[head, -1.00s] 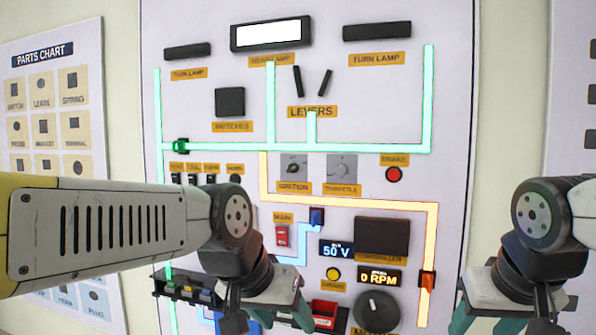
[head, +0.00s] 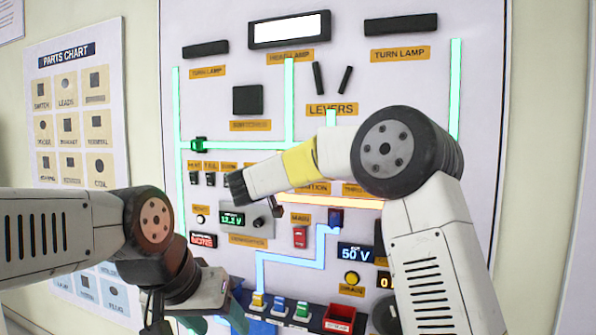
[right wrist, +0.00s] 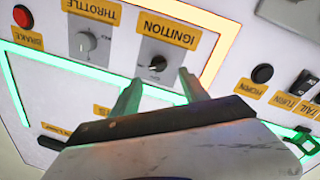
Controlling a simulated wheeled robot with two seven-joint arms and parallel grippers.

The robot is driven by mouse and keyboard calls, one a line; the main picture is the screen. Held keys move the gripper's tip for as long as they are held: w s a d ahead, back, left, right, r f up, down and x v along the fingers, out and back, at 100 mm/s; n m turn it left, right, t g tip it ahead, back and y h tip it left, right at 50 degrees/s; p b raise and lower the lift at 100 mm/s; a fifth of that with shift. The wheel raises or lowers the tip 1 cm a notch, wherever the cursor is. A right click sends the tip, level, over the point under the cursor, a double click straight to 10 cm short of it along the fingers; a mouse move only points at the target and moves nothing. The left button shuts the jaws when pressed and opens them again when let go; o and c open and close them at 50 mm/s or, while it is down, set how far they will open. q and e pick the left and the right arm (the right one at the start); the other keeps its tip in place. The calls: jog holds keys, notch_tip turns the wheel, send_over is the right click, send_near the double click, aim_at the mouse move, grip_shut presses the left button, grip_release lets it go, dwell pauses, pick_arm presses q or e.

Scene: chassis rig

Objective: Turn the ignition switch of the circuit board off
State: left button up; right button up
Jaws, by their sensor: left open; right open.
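The ignition switch (right wrist: 157,65) is a small dark knob on a pale square plate, upside down in the right wrist view, beside its yellow IGNITION label (right wrist: 168,30). My right gripper (right wrist: 158,90) is open, with one greenish finger on each side just short of the knob. No contact shows. In the head view my right arm covers the ignition switch and I cannot make out the right gripper's fingers. My left gripper (head: 198,316) is open and empty low at the left, in front of the board's lower part.
The circuit board (head: 480,120) has lit green, orange and blue lines and a lit white headlamp (head: 289,30). In the right wrist view the throttle knob (right wrist: 88,43), red brake button (right wrist: 22,16) and horn button (right wrist: 262,73) flank the ignition. Small coloured parts and a red bin (head: 339,319) sit below.

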jog(key=x, duration=0.7)
jog(key=shift+w+d, duration=0.15)
jog(key=shift+w, duration=0.05)
grip_shut()
